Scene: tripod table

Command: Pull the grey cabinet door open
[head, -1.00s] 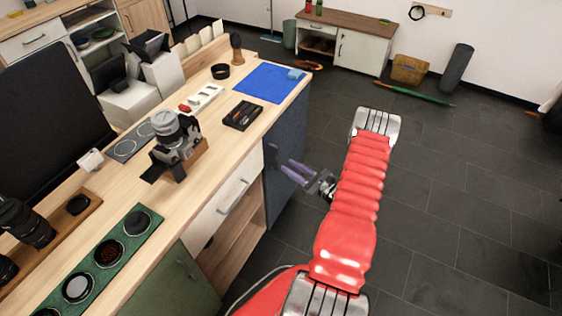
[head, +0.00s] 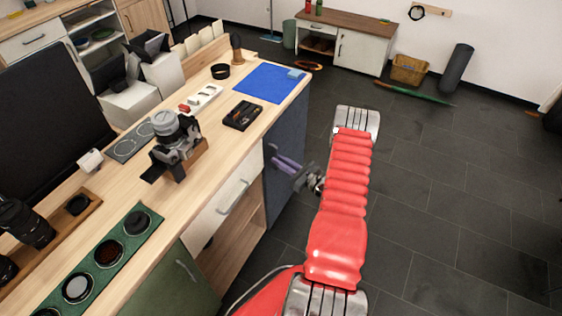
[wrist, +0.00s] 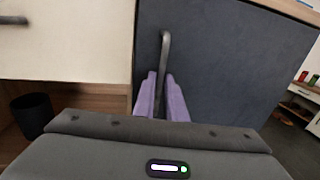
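The grey cabinet door (head: 288,136), dark blue-grey, is at the far end of the wooden bench and looks closed. In the wrist view the door (wrist: 235,65) fills the middle and right. Its grey bar handle (wrist: 165,45) stands upright near the door's left edge. My gripper (wrist: 161,82) has two purple fingers, one on each side of the handle's lower part, with a gap between them. In the head view my gripper (head: 277,155) is at the door front. Whether either finger touches the handle is unclear, and the handle's lower end is hidden.
The wooden bench top (head: 215,130) holds a camera (head: 175,135), a blue mat (head: 268,82) and trays. A white drawer (head: 230,200) and an open shelf lie left of the door. The dark tiled floor (head: 430,200) to the right is clear.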

